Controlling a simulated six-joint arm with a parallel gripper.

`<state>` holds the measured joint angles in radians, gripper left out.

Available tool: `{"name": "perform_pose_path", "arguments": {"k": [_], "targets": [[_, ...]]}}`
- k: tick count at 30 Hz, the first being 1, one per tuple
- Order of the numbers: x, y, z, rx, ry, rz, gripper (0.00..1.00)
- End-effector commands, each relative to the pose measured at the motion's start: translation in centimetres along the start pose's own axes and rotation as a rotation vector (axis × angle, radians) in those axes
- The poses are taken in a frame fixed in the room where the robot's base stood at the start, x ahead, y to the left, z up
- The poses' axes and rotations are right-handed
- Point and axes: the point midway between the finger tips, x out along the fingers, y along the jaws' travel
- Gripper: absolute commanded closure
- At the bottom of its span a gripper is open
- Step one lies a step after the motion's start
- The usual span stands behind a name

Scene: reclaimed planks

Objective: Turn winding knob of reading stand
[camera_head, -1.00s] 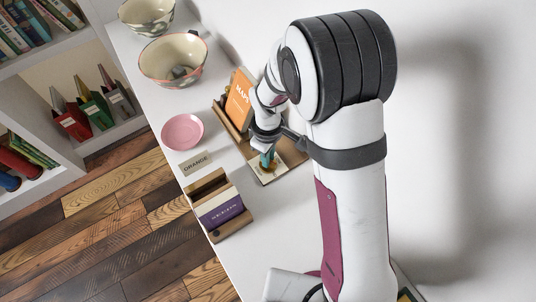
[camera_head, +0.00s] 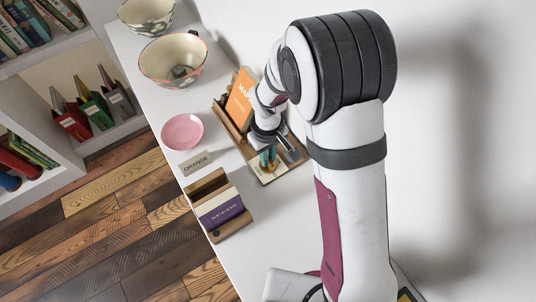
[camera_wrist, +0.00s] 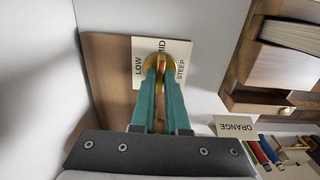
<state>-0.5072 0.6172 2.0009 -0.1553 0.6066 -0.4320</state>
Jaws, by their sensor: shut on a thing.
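The reading stand's wooden base (camera_head: 279,172) lies on the white counter, with an orange book marked "MAPS" (camera_head: 239,100) leaning on its upper part. In the wrist view, the brass winding knob (camera_wrist: 159,58) sits on a pale dial card (camera_wrist: 141,48) lettered LOW, MID and STEEP. The teal fingers of my gripper (camera_wrist: 161,66) are shut on the knob and cover part of it. A reddish mark shows between the fingertips, below MID. In the head view my gripper (camera_head: 268,160) is over the base, and the knob is hidden there.
A card reading ORANGE (camera_head: 196,163) stands beside the base. A wooden holder with a purple book (camera_head: 220,213) is near the counter's front edge. A pink plate (camera_head: 182,131) and two bowls (camera_head: 173,60) stand farther back.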

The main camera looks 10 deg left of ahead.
Motion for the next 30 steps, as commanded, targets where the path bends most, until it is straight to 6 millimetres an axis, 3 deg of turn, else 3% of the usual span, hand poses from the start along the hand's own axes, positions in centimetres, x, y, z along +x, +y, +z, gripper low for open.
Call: {"name": "perform_pose_path", "arguments": {"k": [7,8,9,13,23,26,30], "targets": [[0.0,0.0,0.1,0.0,-0.001,0.0,1.0],[0.0,0.0,0.1,0.0,-0.001,0.0,0.86],[0.0,0.0,0.1,0.0,-0.001,0.0,0.79],[0.0,0.0,0.0,-0.001,-0.001,0.0,0.57],[-0.5,0.0,0.0,-0.002,0.002,0.001,0.57],[-2.2,0.0,-0.1,-0.001,0.004,0.001,0.57],[-6.5,0.1,-0.2,-0.001,0.008,0.002,0.57]]}}
